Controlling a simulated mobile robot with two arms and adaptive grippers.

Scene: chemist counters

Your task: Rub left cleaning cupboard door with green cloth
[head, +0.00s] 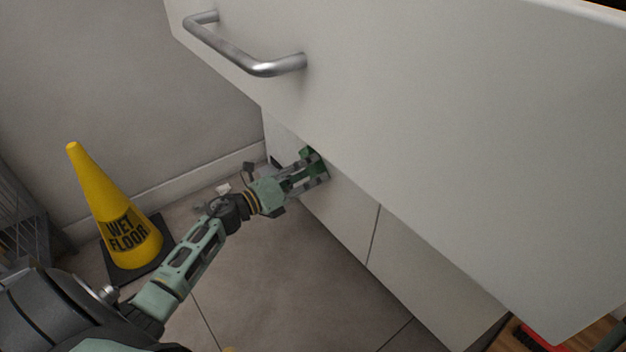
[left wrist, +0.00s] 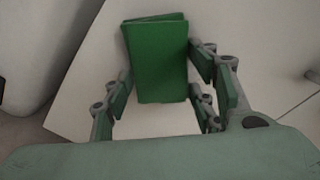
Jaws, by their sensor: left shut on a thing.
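The green cloth (left wrist: 160,62) is a folded pad that shows in the left wrist view between the fingers of my left gripper (left wrist: 163,90). A small green part of it shows in the head view (head: 315,158). My left gripper (head: 309,172) is shut on the cloth, low at the cupboard front, under the overhanging drawer. The left cupboard door (head: 345,215) is pale and flat; the cloth is close against it, but I cannot tell whether they touch. The gripper hides part of the door. My right gripper is not in view.
A large pale drawer front (head: 400,130) with a metal bar handle (head: 245,55) juts out above the gripper. A yellow wet floor cone (head: 112,215) stands on the left. The floor (head: 270,290) in front of the cupboard is clear. A red item (head: 540,343) is at bottom right.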

